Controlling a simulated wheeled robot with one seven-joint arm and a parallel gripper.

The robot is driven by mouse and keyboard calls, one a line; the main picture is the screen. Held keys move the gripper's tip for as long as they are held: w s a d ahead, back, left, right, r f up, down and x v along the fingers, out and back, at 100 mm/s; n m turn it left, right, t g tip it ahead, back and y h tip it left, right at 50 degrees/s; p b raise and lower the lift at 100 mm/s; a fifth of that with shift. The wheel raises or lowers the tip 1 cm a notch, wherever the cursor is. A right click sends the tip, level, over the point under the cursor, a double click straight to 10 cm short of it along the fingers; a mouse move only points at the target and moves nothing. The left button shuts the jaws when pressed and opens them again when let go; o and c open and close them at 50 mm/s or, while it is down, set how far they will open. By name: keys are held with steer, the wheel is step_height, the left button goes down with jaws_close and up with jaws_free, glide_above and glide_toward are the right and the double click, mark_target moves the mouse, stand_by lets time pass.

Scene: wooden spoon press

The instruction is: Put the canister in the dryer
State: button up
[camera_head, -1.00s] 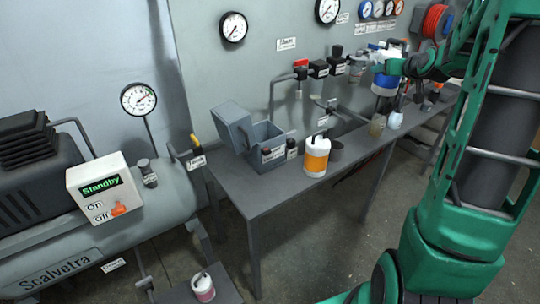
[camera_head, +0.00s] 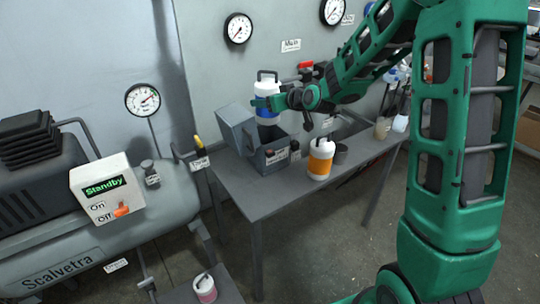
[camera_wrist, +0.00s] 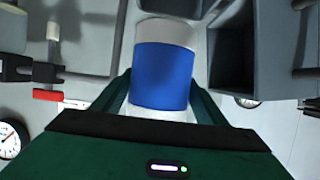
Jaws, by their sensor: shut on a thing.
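My gripper (camera_head: 274,102) is shut on a white canister with a blue band (camera_head: 267,88). The canister is upright, its dark handle on top, and is held above the bench. In the wrist view the canister (camera_wrist: 163,75) sits between both fingers. An open grey box, apparently the dryer (camera_head: 272,160), stands on the bench with its lid (camera_head: 236,128) tilted up at the left. In the head view the canister appears above and behind the box opening. In the wrist view the box (camera_wrist: 232,55) is to the right of the canister, apart from it.
A white canister with an orange band (camera_head: 320,160) stands right of the box on the bench (camera_head: 262,203). Pipes and a red-handled valve (camera_head: 305,65) are on the wall behind. A pink-banded canister (camera_head: 204,288) stands low in front.

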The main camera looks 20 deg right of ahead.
mark_target(267, 112)
steer(key=f, duration=0.5)
steer(key=shift+a, duration=0.3)
steer(key=shift+f, duration=2.5)
steer(key=shift+f, duration=0.25)
steer(key=shift+s+f, duration=0.1)
steer(key=shift+f, duration=0.25)
steer(key=o, duration=1.2)
steer(key=shift+s+f, duration=0.1)
steer(key=shift+o, duration=0.2)
steer(key=shift+f, duration=0.1)
steer(key=r+v, duration=0.1)
steer(key=v, duration=1.1)
steer(key=shift+r, duration=0.3)
